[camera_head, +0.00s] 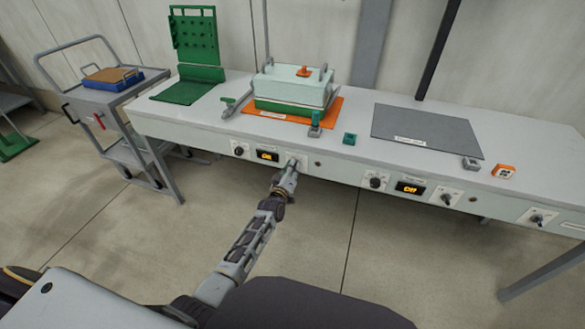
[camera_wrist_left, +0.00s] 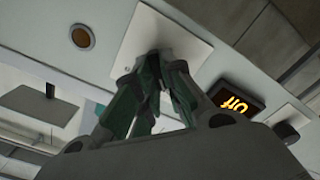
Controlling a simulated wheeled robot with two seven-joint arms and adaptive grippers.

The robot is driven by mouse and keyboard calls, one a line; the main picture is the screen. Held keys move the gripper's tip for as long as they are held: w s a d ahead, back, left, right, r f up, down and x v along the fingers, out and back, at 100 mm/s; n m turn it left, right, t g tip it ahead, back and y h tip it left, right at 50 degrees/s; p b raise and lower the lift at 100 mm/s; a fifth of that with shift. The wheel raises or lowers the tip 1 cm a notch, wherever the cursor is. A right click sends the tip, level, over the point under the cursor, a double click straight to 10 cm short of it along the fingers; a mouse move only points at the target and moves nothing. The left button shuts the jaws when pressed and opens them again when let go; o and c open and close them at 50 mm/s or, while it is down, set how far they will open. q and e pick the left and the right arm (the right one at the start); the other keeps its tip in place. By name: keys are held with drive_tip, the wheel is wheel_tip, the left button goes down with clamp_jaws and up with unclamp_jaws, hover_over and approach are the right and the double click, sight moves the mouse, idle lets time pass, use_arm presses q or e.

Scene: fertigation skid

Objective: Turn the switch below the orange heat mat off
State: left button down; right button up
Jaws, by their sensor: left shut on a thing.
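The orange heat mat (camera_head: 331,108) lies on the bench top under a pale green lidded box. Below it, on the bench's front panel, is a switch plate (camera_wrist_left: 190,30), pale and square in the left wrist view. My left gripper (camera_head: 293,166) is at this plate, its fingers shut on the switch; the fingers (camera_wrist_left: 158,62) hide the switch itself. A small display (camera_head: 267,155) beside it has orange lettering, which reads "Off" upside down in the left wrist view (camera_wrist_left: 237,103). My right gripper is not in view.
A dark knob (camera_head: 238,150) sits left of the display. A grey mat (camera_head: 425,125) lies farther right, with another knob (camera_head: 375,182), display (camera_head: 410,187) and switch (camera_head: 446,198) below. A trolley (camera_head: 115,95) stands left. The floor before the bench is clear.

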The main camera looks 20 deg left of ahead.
use_arm(q)
drive_tip(key=c, duration=1.5)
unclamp_jaws()
drive_tip(key=shift+s, duration=0.15)
drive_tip(key=shift+s+a, duration=0.15)
drive_tip(key=shift+s, duration=2.8)
drive_tip(key=shift+s+a, duration=0.1)
drive_tip(key=shift+s, duration=2.8)
